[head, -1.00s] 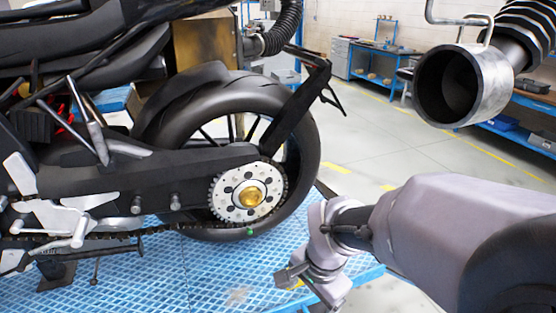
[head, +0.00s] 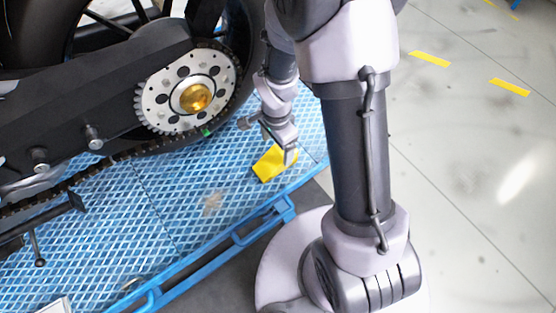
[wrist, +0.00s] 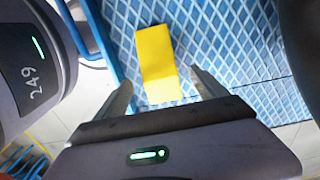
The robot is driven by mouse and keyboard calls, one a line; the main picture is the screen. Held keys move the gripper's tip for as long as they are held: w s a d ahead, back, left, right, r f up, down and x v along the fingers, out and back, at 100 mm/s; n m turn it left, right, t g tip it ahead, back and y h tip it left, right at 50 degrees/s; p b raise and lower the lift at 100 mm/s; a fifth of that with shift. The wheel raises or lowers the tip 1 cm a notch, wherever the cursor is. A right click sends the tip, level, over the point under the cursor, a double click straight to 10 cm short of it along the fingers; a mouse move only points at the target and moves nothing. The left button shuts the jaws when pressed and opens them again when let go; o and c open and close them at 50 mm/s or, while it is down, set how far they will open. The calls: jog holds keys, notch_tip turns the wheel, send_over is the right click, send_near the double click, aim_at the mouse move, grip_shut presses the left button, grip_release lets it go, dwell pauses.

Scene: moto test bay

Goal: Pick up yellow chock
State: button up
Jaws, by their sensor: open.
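The yellow chock (head: 272,163) lies on the blue grated platform (head: 190,205), close to the rear tyre and near the platform's edge. In the wrist view the chock (wrist: 158,62) lies just ahead of my gripper (wrist: 160,85), its near end between the two spread fingers. My gripper (head: 283,150) is open and empty. In the head view it is right above the chock and hides part of it. I cannot tell whether the fingers touch the chock.
The motorcycle's rear wheel (head: 240,100), with its sprocket (head: 187,90) and chain, stands just left of my gripper. A blue rail (head: 235,240) runs along the platform's front edge. The grey floor (head: 470,200) to the right is clear.

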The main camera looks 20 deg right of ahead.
aim_at(278, 153)
jog(key=f+b, duration=0.2)
jog(key=f, duration=0.3)
jog(key=shift+d+f+b, duration=0.15)
jog(key=shift+d+b, duration=0.05)
jog(key=shift+b, duration=0.15)
jog(key=shift+c, duration=0.6)
grip_shut()
